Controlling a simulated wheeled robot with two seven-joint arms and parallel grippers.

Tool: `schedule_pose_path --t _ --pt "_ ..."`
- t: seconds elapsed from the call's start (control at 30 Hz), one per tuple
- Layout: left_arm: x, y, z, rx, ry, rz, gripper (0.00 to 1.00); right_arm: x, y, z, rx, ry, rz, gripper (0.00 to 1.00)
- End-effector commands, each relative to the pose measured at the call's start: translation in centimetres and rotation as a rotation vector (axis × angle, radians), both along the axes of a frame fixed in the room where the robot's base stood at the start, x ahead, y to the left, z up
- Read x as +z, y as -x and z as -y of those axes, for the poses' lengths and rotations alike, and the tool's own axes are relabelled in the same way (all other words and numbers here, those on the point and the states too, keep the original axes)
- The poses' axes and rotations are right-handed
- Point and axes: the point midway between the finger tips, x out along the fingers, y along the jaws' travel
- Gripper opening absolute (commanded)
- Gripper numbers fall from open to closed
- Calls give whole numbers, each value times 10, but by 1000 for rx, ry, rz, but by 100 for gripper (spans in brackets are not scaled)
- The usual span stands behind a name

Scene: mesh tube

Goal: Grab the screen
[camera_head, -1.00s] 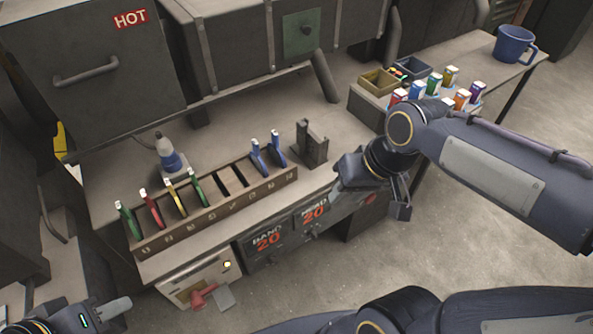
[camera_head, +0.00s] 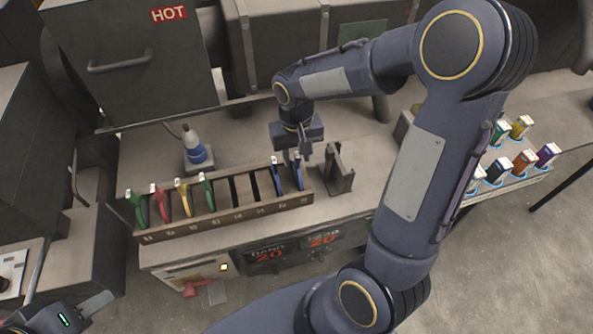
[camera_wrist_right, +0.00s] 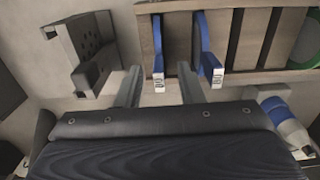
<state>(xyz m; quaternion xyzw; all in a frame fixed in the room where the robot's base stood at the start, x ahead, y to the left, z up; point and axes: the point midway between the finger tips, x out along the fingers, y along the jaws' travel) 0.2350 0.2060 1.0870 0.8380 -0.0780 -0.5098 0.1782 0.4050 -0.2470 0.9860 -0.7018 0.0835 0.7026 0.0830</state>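A wooden rack (camera_head: 225,217) holds several thin screens with coloured handles. A green (camera_head: 138,209), a red (camera_head: 159,204), a yellow (camera_head: 184,198) and another green one (camera_head: 207,192) stand to the left. Two blue-handled screens (camera_head: 277,178) stand at the right end. My right gripper (camera_head: 293,158) is over that end. In the right wrist view its fingers (camera_wrist_right: 159,88) are apart, with one blue handle (camera_wrist_right: 157,48) seen between them and the other blue handle (camera_wrist_right: 206,45) beside the right finger. Contact cannot be told. My left gripper (camera_head: 95,304) is at the lower left, its opening unclear.
A dark bracket-like stand (camera_head: 339,170) is just right of the rack; it also shows in the right wrist view (camera_wrist_right: 88,55). Coloured boxes (camera_head: 524,160) sit at the right. The large HOT oven (camera_head: 130,65) is behind.

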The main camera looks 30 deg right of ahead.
Motion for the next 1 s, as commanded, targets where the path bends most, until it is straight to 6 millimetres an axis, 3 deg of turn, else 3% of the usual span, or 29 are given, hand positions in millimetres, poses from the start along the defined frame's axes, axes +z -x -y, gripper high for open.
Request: schedule_pose_path --t 0.33,0.6,1.0 --pt "0 0 0 0 0 0 36 -9 0 0 0 -1 1 33" --pt "0 0 0 0 0 0 36 -9 0 0 0 -1 1 0" --pt "0 0 0 0 0 0 36 -8 0 0 0 -1 2 0"
